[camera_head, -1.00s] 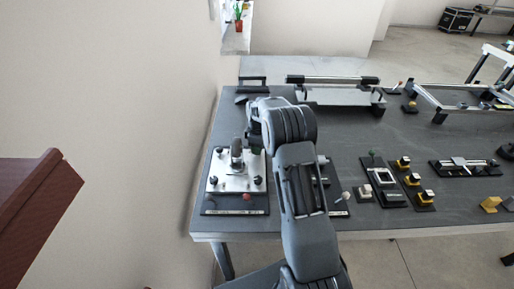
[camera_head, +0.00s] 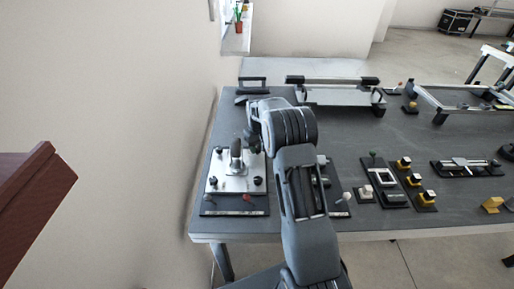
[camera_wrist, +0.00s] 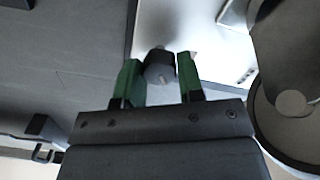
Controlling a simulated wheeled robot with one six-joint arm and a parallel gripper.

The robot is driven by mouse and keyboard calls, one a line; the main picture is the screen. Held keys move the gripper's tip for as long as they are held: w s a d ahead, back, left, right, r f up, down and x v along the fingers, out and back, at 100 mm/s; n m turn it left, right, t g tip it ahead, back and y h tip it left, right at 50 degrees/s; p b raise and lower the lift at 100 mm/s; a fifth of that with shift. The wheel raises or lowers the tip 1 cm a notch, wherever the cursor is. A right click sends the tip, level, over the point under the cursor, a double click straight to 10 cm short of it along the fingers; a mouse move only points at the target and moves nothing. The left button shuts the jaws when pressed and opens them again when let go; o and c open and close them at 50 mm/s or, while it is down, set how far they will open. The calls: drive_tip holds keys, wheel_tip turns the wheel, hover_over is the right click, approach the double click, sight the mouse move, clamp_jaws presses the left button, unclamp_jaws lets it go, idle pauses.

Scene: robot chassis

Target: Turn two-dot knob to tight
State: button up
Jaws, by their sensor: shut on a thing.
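A silver plate (camera_head: 226,186) with black knobs near its corners is on a dark base at the table's left end. My gripper (camera_wrist: 159,66) is shut on a black knob (camera_wrist: 160,72) with a pale mark, one green finger on each side. In the head view the arm reaches over the plate's far right corner and hides most of that knob. The silver plate also shows in the wrist view (camera_wrist: 205,25), with small dark marks near its edge. I cannot tell the knobs' dot counts.
A grey upright part (camera_head: 236,155) rises from the plate close to my gripper. The wall is close on the left. Switches and a green-topped lever (camera_head: 373,155) stand right of my arm on the dark table (camera_head: 340,135).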

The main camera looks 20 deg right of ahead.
sight(257, 148)
drive_tip(key=shift+m, duration=0.7)
drive_tip(key=shift+r, duration=0.1)
drive_tip(key=o, duration=0.9)
wheel_tip(257, 148, up, 14)
drive_tip(key=shift+f, duration=0.15)
idle(0.5)
